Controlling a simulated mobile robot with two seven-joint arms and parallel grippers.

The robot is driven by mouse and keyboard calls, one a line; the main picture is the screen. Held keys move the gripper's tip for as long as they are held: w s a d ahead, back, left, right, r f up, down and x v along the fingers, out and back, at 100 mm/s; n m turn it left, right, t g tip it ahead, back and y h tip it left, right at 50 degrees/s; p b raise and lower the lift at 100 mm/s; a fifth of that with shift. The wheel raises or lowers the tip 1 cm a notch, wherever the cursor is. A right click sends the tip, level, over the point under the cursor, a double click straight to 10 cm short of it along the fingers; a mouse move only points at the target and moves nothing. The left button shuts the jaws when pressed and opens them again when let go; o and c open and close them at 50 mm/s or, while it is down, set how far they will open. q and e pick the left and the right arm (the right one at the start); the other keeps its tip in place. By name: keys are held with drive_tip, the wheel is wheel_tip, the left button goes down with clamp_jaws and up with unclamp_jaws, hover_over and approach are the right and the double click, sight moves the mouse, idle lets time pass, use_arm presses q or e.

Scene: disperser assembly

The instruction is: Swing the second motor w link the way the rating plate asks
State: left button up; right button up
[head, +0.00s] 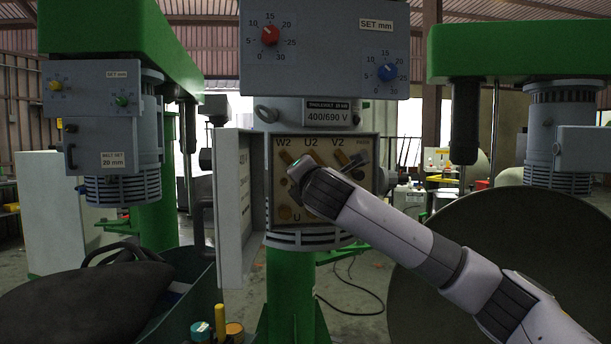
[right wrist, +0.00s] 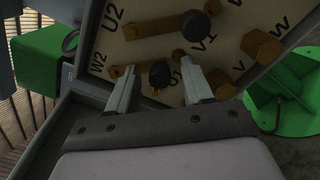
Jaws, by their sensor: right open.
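The open terminal box (head: 372,190) sits on the middle motor, under a plate (head: 328,117) reading 400/690 V. Its board carries the marks W2, U2 and V2 along the top. In the head view, brass links stand slanted below W2 (head: 286,158), U2 (head: 315,157) and V2 (head: 342,157). In the right wrist view, the W2 link (right wrist: 122,71) runs towards a dark knob (right wrist: 160,74), and the U2 link (right wrist: 152,29) towards another. My right gripper (right wrist: 161,72) is open, its fingers either side of the nearer knob; contact is unclear. My left gripper is out of view.
The box's open door (head: 234,205) stands at the left of the board. A grey panel (head: 325,50) with red and blue dials is above. A dark green bin (head: 188,295) stands lower left. Other motors (head: 122,188) stand to both sides; a large round vessel (head: 480,240) fills the right.

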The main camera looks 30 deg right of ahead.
clamp_jaws()
drive_tip(key=shift+a+f, duration=0.1)
drive_tip(key=shift+w+a+f+m, duration=0.3)
drive_tip(key=shift+a+m, duration=0.25)
drive_tip(key=shift+m, duration=0.8)
drive_tip(key=shift+w+a+f+m, duration=0.2)
drive_tip(key=shift+a+m, duration=0.4)
drive_tip(key=shift+m, duration=0.7)
drive_tip(key=shift+w+a+f+m, duration=0.2)
drive_tip(key=shift+w+a+m, duration=0.25)
drive_tip(key=shift+m, duration=0.9)
drive_tip(key=shift+s+a, duration=0.1)
drive_tip(key=shift+a, duration=0.05)
unclamp_jaws()
drive_tip(key=shift+s, duration=0.1)
